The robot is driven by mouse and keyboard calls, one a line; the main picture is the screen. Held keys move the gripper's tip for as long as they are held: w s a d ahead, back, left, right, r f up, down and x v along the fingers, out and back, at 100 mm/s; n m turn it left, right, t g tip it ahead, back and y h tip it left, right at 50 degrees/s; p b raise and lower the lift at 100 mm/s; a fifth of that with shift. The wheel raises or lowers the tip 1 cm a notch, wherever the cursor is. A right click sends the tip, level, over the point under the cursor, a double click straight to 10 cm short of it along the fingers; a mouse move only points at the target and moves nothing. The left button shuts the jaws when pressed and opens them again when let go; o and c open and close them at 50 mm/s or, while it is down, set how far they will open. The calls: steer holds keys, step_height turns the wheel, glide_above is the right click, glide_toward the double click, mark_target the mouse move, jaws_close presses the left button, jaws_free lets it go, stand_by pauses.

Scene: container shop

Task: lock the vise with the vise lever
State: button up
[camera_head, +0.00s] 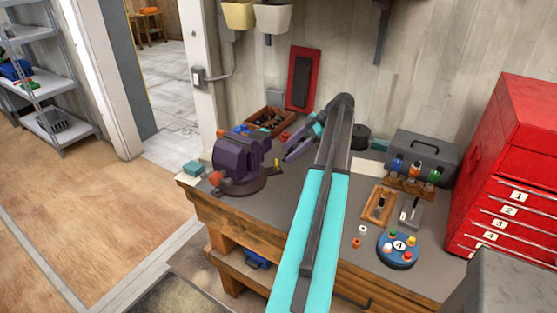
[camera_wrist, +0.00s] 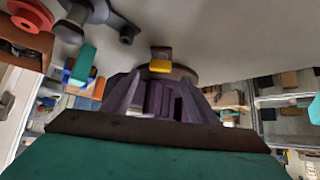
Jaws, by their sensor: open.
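The dark purple vise (camera_head: 232,160) stands on a round base at the left end of the workbench, with an orange-red knob on its front left. A small yellow-tipped lever (camera_head: 277,164) sticks out at the right side of its base. In the wrist view the yellow lever tip (camera_wrist: 160,66) shows at the edge of the round base, beyond my fingers. My gripper (camera_head: 290,151) is to the right of the vise, apart from the lever, open and empty. In the wrist view my gripper (camera_wrist: 163,100) partly hides the vise body.
A wooden box (camera_head: 268,120) of parts stands behind the vise. A red panel (camera_head: 302,78) is on the wall. The right of the workbench (camera_head: 315,200) holds a grey toolbox (camera_head: 422,158), a bottle rack (camera_head: 410,184) and a round blue tray (camera_head: 385,252). A red drawer cabinet (camera_head: 520,150) stands far right.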

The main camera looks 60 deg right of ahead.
mark_target(277, 162)
steer(key=shift+p+x, duration=0.85)
steer(key=shift+x, duration=2.1)
steer(key=shift+c, duration=0.3)
steer(key=c, duration=1)
